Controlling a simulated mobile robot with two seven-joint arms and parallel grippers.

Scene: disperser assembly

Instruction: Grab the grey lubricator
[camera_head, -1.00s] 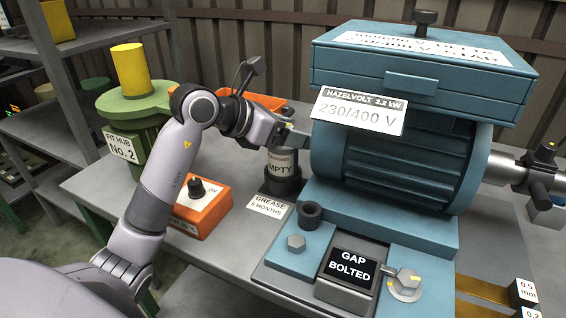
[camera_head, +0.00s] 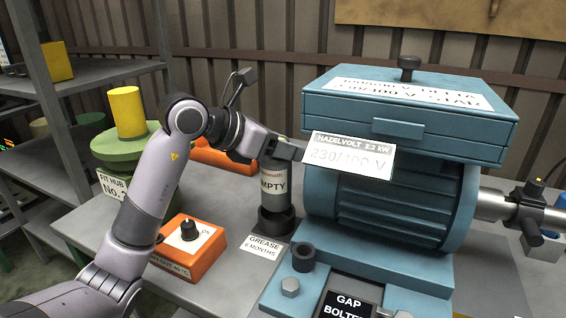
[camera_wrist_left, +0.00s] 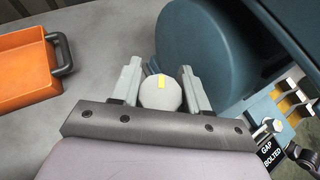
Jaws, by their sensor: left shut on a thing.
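My right gripper is not in view.
The blue motor (camera_head: 400,205) with its 230/400 V plate (camera_head: 350,155) stands close on the right. The orange control box (camera_head: 188,248) and a GREASE card (camera_head: 264,246) are on the grey bench. An orange tray (camera_wrist_left: 25,65) lies behind. A green hub (camera_head: 125,150) stands at left.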

